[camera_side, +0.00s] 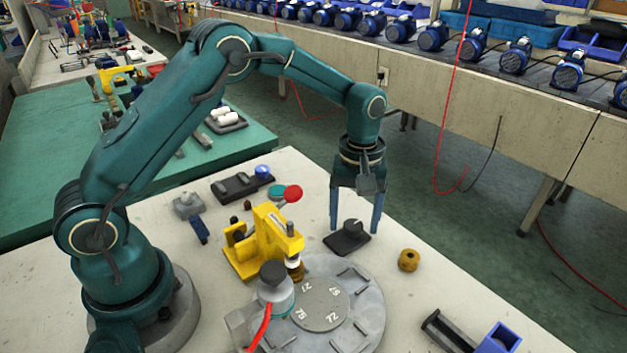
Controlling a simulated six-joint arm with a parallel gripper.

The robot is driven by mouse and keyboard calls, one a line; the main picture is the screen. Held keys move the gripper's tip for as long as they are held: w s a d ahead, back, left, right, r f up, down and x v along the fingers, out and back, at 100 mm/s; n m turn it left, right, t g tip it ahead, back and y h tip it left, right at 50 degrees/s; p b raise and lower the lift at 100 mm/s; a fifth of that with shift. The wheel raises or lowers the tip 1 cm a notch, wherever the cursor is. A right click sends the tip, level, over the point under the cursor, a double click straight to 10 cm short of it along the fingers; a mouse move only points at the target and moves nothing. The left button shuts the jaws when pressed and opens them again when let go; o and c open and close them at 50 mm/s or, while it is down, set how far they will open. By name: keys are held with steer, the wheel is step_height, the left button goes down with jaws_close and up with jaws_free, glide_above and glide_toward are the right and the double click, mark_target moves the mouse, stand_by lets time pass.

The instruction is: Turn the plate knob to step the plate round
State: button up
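My gripper (355,222) points straight down with its two blue fingers apart. Between and just below the fingertips is a dark round knob (352,228) on a flat black base (340,243), beside the plate. No contact between fingers and knob can be made out. The round grey plate (371,318) lies in front of it, with a numbered disc (320,302) at its middle and several slots around its rim. A second dark knob-like cap (272,272) tops a grey post at the plate's left edge. I cannot tell which is the plate knob.
A yellow press (268,236) stands at the plate's back left. A brass bushing (409,260) sits to the right, and a blue bin (500,338) at the front right. A red-topped button (293,193) and a black block (240,186) are behind. The tabletop between bushing and bin is clear.

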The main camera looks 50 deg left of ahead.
mark_target(353, 224)
steer(key=shift+r, duration=2.55)
steer(key=shift+w+r, duration=0.1)
steer(key=shift+r, duration=0.2)
steer(key=s+a+r+m+t, duration=0.1)
steer(key=s+r+t, duration=0.1)
steer(key=s+r, duration=0.3)
steer(key=s+r+m+t, duration=0.1)
steer(key=s+r+t, duration=0.15)
steer(key=r, duration=0.55)
steer(key=s+f+m, duration=0.2)
steer(key=s+m, duration=0.1)
steer(key=s, duration=0.3)
steer(key=s+f+m+t, duration=0.1)
steer(key=s+f+m, duration=0.2)
steer(key=s, duration=0.3)
steer(key=shift+a+m, duration=0.3)
steer(key=shift+m, duration=0.2)
